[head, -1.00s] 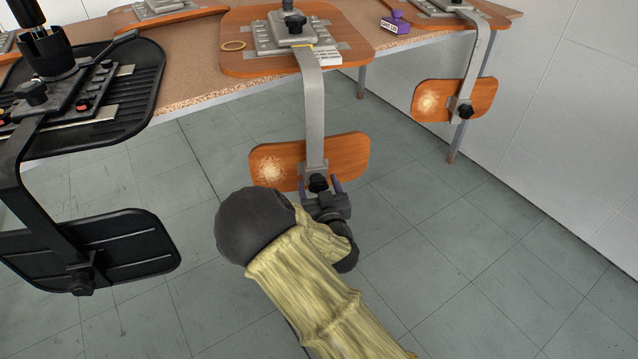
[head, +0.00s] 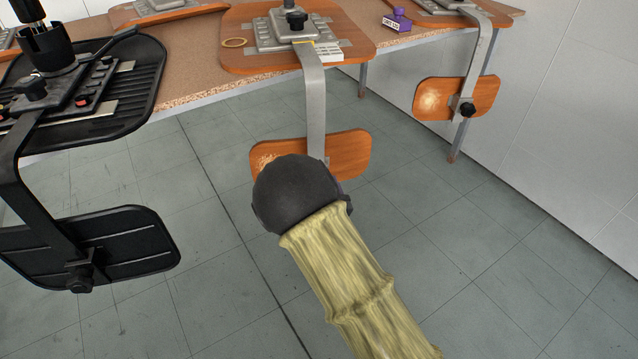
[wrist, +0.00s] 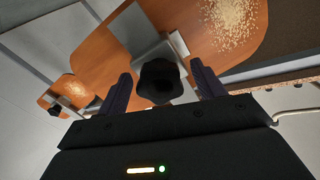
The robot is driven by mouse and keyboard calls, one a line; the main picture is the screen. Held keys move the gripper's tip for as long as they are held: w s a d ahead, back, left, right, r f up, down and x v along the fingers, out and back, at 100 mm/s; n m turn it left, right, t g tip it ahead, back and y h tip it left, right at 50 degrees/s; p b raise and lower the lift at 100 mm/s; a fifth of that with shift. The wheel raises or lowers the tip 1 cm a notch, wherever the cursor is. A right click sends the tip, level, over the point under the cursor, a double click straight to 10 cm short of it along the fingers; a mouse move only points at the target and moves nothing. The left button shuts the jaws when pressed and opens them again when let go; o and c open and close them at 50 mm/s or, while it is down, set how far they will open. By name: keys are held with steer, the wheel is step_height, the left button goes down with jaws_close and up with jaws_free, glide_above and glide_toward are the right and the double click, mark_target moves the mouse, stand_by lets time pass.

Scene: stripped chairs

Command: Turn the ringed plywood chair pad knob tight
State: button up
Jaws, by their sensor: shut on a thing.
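The plywood chair with a ring (head: 234,43) on its seat (head: 355,42) stands upside down on the table. Its orange-brown pad (head: 349,152) hangs below the table edge on a grey metal bar (head: 315,95). In the wrist view the pad (wrist: 198,35) shows a pale worn patch, and the black lobed knob (wrist: 160,84) sits between my two fingers. My gripper (wrist: 160,70) is shut on this knob. In the head view my arm's round black joint hides the gripper and the knob.
A black chair (head: 130,95) with a hanging black pad (head: 125,245) is at the left. Another plywood pad (head: 435,98) with a knob hangs at the right. A purple stamp (head: 397,20) lies on the table (head: 190,90). The floor below is clear.

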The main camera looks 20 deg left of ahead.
steer(key=shift+o, duration=1.2)
steer(key=m+b, duration=0.1)
steer(key=m, duration=0.2)
steer(key=shift+m, duration=0.4)
steer(key=shift+s, duration=0.1)
steer(key=shift+a+f, duration=0.1)
steer(key=o, duration=1.4)
steer(key=shift+a+f, duration=0.1)
steer(key=shift+c, duration=0.2)
steer(key=shift+d, duration=0.2)
steer(key=shift+s+d, duration=0.1)
steer(key=shift+s, duration=0.1)
steer(key=v, duration=0.2)
steer(key=b+v, duration=0.1)
steer(key=v, duration=0.2)
steer(key=shift+s+d+r, duration=0.1)
steer(key=shift+d+r, duration=0.1)
